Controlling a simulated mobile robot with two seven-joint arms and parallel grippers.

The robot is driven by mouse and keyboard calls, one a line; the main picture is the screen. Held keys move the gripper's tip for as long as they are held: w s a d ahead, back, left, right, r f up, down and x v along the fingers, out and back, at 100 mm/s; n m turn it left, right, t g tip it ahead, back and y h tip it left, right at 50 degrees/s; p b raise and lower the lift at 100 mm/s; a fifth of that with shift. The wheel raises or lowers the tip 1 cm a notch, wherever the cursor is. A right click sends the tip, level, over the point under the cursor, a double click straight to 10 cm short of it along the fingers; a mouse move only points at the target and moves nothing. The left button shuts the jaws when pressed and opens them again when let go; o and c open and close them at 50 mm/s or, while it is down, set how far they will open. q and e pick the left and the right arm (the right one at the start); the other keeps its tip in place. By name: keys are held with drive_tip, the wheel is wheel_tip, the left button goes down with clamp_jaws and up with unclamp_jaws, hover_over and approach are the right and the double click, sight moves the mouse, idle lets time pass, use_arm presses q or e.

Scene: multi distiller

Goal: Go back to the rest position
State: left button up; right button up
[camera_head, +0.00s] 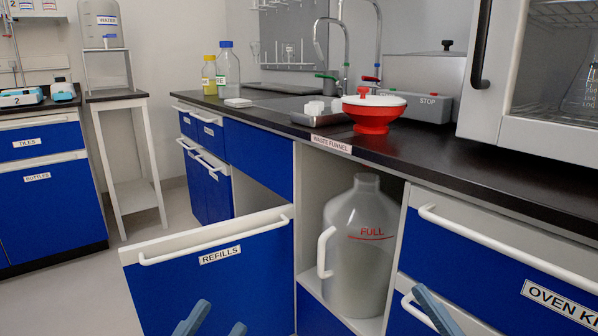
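My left gripper (220,316) shows at the bottom edge, in front of the blue REFILLS drawer. Its two blue-grey fingertips are apart with nothing seen between them; the rest of it is cut off by the frame. Part of what looks like my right gripper (437,312) shows at the bottom right, in front of the counter's lower drawers. Only one blue-grey finger is visible, so its opening is hidden.
The REFILLS drawer (215,275) sticks out from the counter (460,170). A large translucent jug (360,245) stands in the open bay beside it. A red and white funnel (373,112) is above. Floor at left (70,290) is clear.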

use_arm(q)
wheel_tip(320, 180, down, 4)
drive_tip(key=s+n+g+y+p, duration=0.2)
drive_tip(key=n+y+p, duration=0.2)
drive_tip(key=p, duration=0.1)
use_arm(e)
wheel_tip(320, 180, down, 4)
drive_tip(key=s+m+g+h, duration=0.2)
drive_tip(key=m+h, duration=0.2)
use_arm(q)
drive_tip(key=s+a+r+n+g+y+p, duration=0.1)
drive_tip(key=r+p, duration=0.9)
drive_tip(key=p, duration=2.6)
drive_tip(key=a+n+g+y, duration=0.2)
drive_tip(key=a+g+y, duration=0.2)
drive_tip(key=g+y, duration=0.1)
drive_tip(key=shift+s+g, duration=0.15)
drive_tip(key=shift+g, duration=0.55)
use_arm(e)
drive_tip(key=d+r+m+g+h, duration=0.1)
drive_tip(key=d+r+g+h, duration=0.1)
drive_tip(key=r, duration=0.3)
drive_tip(key=s+d+r+m+g+h, duration=0.1)
drive_tip(key=d+r+m+g+h, duration=0.1)
drive_tip(key=d+r+g+h, duration=0.1)
wheel_tip(320, 180, up, 2)
drive_tip(key=shift+s+r+g+h, duration=0.15)
drive_tip(key=shift+g+h, duration=0.45)
drive_tip(key=shift+g, duration=0.6)
